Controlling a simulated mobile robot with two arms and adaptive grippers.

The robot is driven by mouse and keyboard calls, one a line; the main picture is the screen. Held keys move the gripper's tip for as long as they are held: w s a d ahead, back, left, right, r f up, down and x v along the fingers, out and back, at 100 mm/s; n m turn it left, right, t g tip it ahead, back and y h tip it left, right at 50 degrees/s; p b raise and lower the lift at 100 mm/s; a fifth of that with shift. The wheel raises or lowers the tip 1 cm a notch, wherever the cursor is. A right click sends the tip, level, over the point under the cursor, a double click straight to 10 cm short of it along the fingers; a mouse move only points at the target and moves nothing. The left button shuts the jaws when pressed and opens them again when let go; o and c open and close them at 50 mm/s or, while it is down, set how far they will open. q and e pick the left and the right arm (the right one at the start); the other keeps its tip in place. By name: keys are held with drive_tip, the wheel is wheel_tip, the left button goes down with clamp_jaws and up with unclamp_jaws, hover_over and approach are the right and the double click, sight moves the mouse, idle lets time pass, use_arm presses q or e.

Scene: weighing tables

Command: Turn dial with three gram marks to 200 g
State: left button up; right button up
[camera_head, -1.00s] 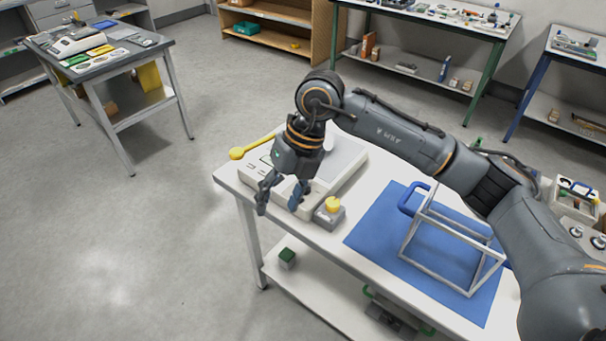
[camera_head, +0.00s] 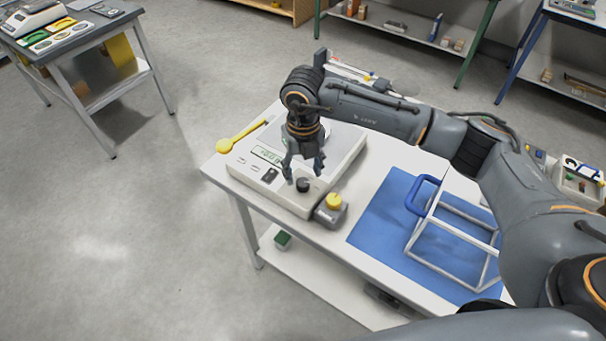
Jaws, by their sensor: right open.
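A white weighing scale (camera_head: 283,200) stands at the left end of the white table, with a small lit display (camera_head: 267,156) on its front. A round black dial (camera_head: 303,185) sits on the scale's front panel; its gram marks are too small to read. My right gripper (camera_head: 304,171) points down over the front panel, open and empty. Its two fingers are spread on either side of the space just above the dial. I cannot tell whether they touch anything. My left gripper is out of view.
A grey box with a yellow button (camera_head: 333,201) stands right beside the scale's front corner. A yellow spoon (camera_head: 240,136) lies at its left. A blue mat (camera_head: 375,234) with a white frame (camera_head: 440,263) and blue handle lies to the right.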

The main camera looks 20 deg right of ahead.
sight(304, 182)
wheel_tip(304, 182, down, 2)
drive_tip(key=shift+s+f, duration=0.1)
drive_tip(key=shift+f, duration=0.05)
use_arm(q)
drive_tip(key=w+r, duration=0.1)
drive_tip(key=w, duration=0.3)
use_arm(e)
drive_tip(key=shift+f, duration=0.6)
drive_tip(key=c, duration=0.7)
clamp_jaws()
drive_tip(key=shift+f+n+b, duration=0.15)
drive_tip(key=shift+n+b, duration=0.65)
drive_tip(key=shift+b, duration=0.2)
drive_tip(key=n+b, duration=0.6)
drive_tip(key=shift+d+b, duration=0.1)
drive_tip(key=shift+b, duration=0.3)
use_arm(q)
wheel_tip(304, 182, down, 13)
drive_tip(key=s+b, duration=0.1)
drive_tip(key=b, duration=0.2)
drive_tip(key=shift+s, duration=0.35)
use_arm(e)
drive_tip(key=shift+n, duration=2.1)
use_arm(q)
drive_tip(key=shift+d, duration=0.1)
use_arm(e)
drive_tip(key=shift+r, duration=0.2)
